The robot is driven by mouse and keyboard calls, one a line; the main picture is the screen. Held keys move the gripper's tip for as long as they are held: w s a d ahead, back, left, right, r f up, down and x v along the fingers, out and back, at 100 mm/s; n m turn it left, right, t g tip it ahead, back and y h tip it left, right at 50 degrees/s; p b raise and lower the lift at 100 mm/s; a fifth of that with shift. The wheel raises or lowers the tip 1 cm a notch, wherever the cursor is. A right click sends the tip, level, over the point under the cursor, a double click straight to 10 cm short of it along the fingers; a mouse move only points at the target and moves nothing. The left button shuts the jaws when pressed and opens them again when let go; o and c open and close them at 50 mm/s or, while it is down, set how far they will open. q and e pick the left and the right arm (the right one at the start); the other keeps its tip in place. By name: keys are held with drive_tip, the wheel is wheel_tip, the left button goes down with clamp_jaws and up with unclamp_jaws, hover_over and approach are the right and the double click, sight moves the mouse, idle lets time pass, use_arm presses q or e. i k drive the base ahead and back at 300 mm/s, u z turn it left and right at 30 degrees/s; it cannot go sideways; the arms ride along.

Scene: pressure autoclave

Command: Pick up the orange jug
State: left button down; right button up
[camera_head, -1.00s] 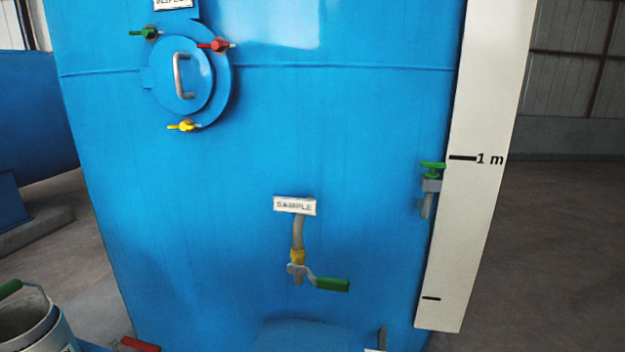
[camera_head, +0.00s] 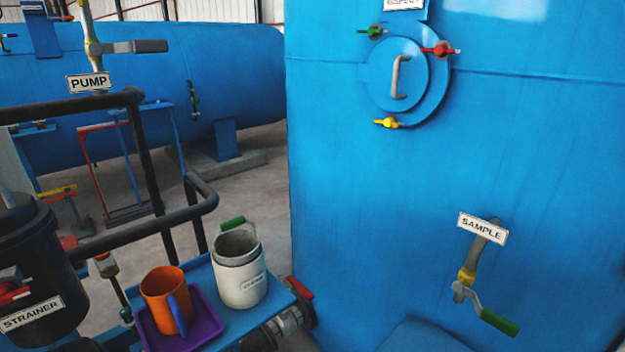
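The orange jug (camera_head: 163,299) stands upright at the lower left of the head view. It has an open top and a blue handle that faces the viewer, slightly to the right. It stands on a purple tray (camera_head: 205,326), which lies on a blue bench (camera_head: 258,311). Neither of my grippers shows in the view, so nothing of mine is seen near the jug.
A dark strainer (camera_head: 30,260) stands at the far left. The large blue vessel (camera_head: 400,220) fills the right side.

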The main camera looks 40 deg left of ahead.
sight(164, 290)
drive_tip(key=u, duration=1.55)
drive_tip(key=k, duration=0.6)
drive_tip(key=z, duration=0.8)
